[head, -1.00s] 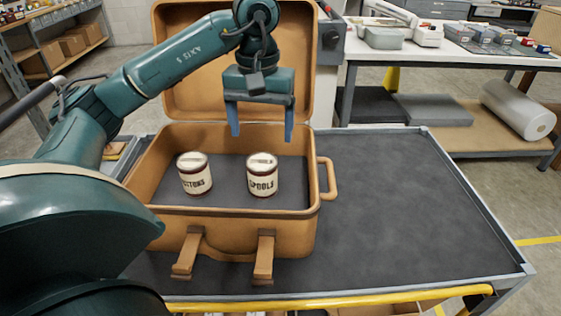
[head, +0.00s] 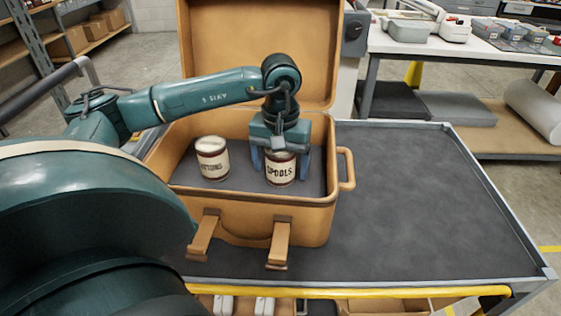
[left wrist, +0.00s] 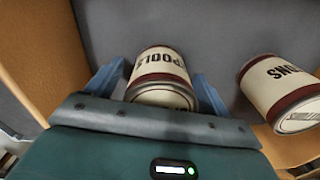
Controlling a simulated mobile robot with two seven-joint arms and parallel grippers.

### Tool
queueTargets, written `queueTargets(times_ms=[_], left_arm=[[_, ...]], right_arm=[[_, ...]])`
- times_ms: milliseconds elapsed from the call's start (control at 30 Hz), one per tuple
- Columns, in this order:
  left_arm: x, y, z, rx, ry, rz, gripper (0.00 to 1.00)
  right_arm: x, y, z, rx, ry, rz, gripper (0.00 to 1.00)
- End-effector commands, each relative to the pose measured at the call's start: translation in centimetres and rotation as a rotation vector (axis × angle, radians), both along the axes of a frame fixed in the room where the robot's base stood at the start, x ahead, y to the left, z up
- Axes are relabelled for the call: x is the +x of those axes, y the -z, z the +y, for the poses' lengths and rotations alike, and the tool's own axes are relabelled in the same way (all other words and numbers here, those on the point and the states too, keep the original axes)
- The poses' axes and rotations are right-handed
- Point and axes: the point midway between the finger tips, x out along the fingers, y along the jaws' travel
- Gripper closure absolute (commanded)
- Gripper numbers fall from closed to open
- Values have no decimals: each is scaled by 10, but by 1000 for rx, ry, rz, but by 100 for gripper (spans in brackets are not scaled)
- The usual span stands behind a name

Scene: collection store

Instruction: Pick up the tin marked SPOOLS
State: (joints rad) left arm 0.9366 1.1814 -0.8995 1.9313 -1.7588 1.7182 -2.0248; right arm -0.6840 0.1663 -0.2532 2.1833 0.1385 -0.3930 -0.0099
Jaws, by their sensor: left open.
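The SPOOLS tin (head: 280,171), cream with dark red bands, stands upright in the open tan suitcase (head: 262,214). My left gripper (head: 279,168) is lowered over it, open, with one blue finger on each side of the tin. In the left wrist view the SPOOLS tin (left wrist: 161,73) lies between the fingers of the left gripper (left wrist: 165,85), with a gap visible on each side. The second tin (head: 212,160), its label ending in "TONS", stands to the left of it in the case. My right gripper is not in view.
The suitcase lid (head: 258,50) stands open behind the gripper. The second tin (left wrist: 285,88) is close beside one finger in the left wrist view. The cart top (head: 410,190) right of the case is clear. A white table (head: 470,45) with boxes stands behind.

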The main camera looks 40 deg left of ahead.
Motion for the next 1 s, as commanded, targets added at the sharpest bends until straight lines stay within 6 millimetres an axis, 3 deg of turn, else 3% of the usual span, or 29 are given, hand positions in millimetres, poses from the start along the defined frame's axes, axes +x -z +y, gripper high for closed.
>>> queueTargets(times_ms=[267,1000], left_arm=[[0,4,0,0,-1,0,19],[0,3,0,0,-1,-2,77]], right_arm=[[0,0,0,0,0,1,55],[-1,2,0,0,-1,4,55]])
